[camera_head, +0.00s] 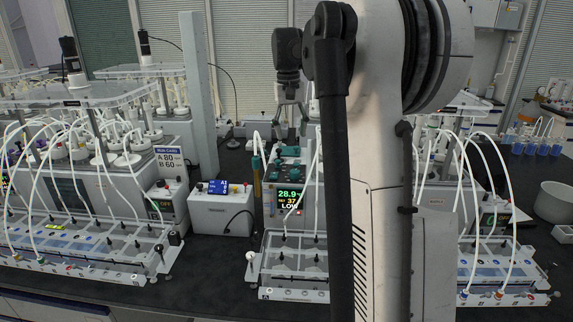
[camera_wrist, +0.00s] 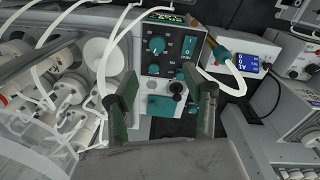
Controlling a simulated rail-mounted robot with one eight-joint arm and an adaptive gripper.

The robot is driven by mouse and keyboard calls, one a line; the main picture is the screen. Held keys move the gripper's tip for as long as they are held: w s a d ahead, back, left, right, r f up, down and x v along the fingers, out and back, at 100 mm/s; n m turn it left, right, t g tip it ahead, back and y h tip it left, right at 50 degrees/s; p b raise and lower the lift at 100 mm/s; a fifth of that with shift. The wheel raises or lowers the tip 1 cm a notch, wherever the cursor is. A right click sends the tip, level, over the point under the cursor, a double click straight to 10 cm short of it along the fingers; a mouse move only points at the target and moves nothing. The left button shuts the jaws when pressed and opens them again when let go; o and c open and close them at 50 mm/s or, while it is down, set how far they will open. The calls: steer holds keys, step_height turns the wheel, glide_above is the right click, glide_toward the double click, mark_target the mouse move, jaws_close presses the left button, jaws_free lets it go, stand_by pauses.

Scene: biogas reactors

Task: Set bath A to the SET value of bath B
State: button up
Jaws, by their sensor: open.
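A bath controller (camera_head: 290,198) shows 28.9, a smaller line reading about 37, and LOW. I cannot tell whether it is bath A or B. My arm hides part of the middle.
A sign (camera_head: 168,160) reads A 80, B 60. A white box with a blue display (camera_head: 218,187) stands between the controllers. Clear-lidded baths (camera_head: 85,250) with looping white tubes fill the bench front. Tubes and bottles (camera_wrist: 40,100) crowd my gripper's left.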

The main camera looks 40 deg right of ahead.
mark_target(294, 171)
steer(key=f, duration=0.4)
steer(key=d+f, duration=0.1)
steer(key=f, duration=0.4)
steer(key=f+p, duration=0.1)
steer(key=f, duration=0.3)
steer(key=shift+s+d+f, duration=0.15)
steer(key=shift+f, duration=0.25)
steer(key=c, duration=1.2)
steer(key=shift+o, duration=0.2)
